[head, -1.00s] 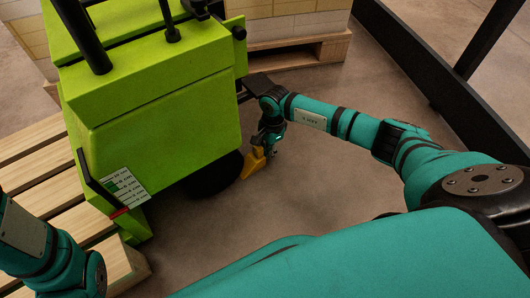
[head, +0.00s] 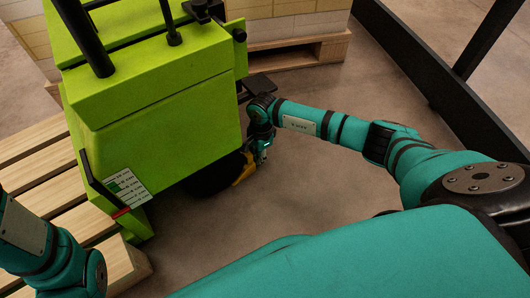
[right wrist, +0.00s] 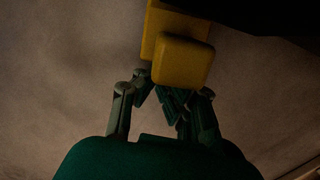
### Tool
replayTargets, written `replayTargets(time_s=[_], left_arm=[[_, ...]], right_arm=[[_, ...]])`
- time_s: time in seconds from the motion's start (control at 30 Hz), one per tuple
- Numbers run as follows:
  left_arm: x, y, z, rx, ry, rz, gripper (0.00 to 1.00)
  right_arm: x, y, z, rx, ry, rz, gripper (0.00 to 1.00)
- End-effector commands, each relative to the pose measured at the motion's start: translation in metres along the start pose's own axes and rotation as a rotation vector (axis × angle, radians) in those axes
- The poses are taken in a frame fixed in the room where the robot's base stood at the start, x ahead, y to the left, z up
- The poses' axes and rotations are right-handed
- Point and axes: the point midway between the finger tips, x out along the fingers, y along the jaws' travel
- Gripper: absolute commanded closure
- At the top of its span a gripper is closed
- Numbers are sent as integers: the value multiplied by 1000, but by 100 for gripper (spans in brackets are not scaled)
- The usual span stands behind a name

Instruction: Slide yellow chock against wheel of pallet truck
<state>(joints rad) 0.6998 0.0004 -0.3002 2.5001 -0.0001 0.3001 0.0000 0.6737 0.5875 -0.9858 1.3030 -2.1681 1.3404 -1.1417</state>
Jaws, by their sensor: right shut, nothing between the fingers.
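The yellow chock (head: 243,170) sits on the floor at the right side of the black wheel (head: 212,180) of the green pallet truck (head: 160,125). In the head view it looks in contact with the wheel, though the exact contact is hard to see. My right gripper (head: 262,158) is down at the chock's right side, shut and empty. In the right wrist view the chock (right wrist: 180,60) lies just ahead of the right gripper's fingertips (right wrist: 172,92), close to or touching them. My left arm shows at the lower left; its gripper is out of frame.
A wooden pallet (head: 40,175) is on the left beside the truck. Another pallet with stacked reams (head: 295,30) stands behind. A black rail (head: 420,75) runs along the right. The floor (head: 310,185) right of the chock is clear.

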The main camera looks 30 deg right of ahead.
Motion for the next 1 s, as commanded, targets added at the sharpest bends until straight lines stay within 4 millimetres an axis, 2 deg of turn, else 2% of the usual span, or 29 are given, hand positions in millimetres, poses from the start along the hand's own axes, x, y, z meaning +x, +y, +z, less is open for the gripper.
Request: replayTargets(time_s=[0.1, 0.47, 1.0], left_arm=[[1, 0, 0, 0, 0, 0, 100], [0, 0, 0, 0, 0, 0, 100], [-2, 0, -1, 0, 0, 0, 100]], right_arm=[[0, 0, 8, -2, -6, 0, 100], [1, 0, 8, -4, -12, -1, 100], [-2, 0, -23, 0, -5, -1, 100]])
